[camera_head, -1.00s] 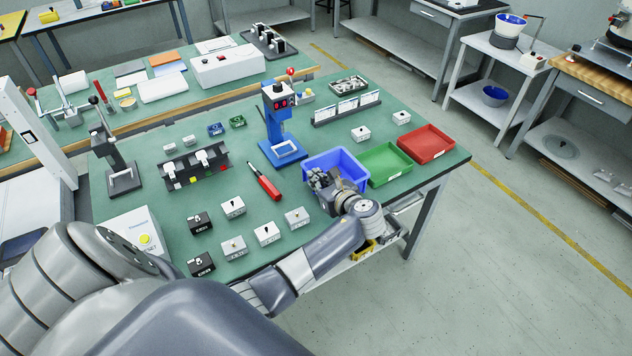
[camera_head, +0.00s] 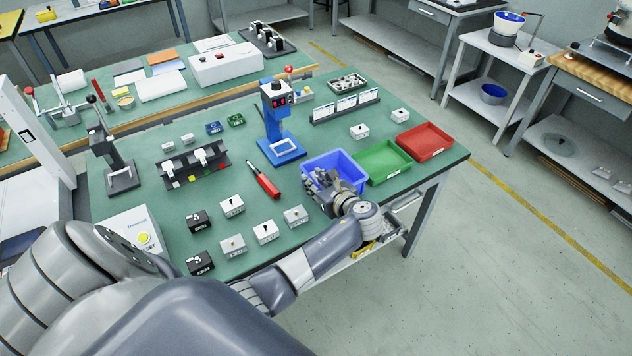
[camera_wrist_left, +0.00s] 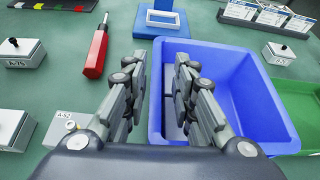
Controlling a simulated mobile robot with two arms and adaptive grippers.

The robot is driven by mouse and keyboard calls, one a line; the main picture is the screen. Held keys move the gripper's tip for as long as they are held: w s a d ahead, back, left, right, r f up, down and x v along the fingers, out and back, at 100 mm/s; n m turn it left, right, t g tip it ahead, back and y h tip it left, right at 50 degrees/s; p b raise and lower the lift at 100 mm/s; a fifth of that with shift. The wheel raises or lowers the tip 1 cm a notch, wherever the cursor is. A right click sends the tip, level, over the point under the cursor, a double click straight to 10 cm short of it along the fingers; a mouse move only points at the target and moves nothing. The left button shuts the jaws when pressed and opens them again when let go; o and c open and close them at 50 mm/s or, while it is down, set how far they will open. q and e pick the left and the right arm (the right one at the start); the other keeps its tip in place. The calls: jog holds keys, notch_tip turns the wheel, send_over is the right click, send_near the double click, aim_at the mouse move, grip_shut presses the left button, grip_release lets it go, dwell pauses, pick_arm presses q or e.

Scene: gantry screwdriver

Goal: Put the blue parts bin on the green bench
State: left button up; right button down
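The blue parts bin (camera_head: 345,163) stands on the green bench (camera_head: 330,240) near its front right edge, left of the green bin. My left gripper (camera_head: 322,184) is at the bin's near left side. In the left wrist view, the left gripper (camera_wrist_left: 158,75) is open, with its fingers on either side of the left wall of the blue bin (camera_wrist_left: 235,70). A gap shows between the fingers, one outside the bin and one inside it. The bin looks empty where visible; my gripper hides part of its near left side. My right gripper is not in view.
A green bin (camera_head: 383,160) and a red bin (camera_head: 425,142) stand to the right. A blue stand (camera_head: 281,148), a red screwdriver (camera_head: 263,178) and several small switch boxes (camera_head: 295,216) lie to the left. Some bench surface between them is bare.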

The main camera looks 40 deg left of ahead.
pick_arm(q)
jog(key=v, duration=1.2)
jog(key=shift+r, duration=0.1)
jog(key=w+d+f+n+t+h, duration=0.3)
jog(key=d+f+n+t+h, duration=0.2)
jog(key=d+f+n+h, duration=0.3)
jog(key=s+d+f+n+g+h, duration=0.15)
jog(key=s+f, duration=0.25)
jog(key=f, duration=0.4)
jog(key=s+d+f+n+g+h, duration=0.15)
jog(key=s+f, duration=0.25)
jog(key=f, duration=0.5)
jog(key=s+a+f+n+g+h, duration=0.1)
jog(key=s+a+f+n+g, duration=0.15)
jog(key=s+f, duration=1.3)
jog(key=s+a+f+n+g, duration=0.2)
jog(key=s+f+n, duration=0.1)
jog(key=s, duration=0.8)
jog(key=s+a+f+n+g, duration=0.2)
jog(key=s+f, duration=0.3)
jog(key=s, duration=0.7)
jog(key=shift+n, duration=0.65)
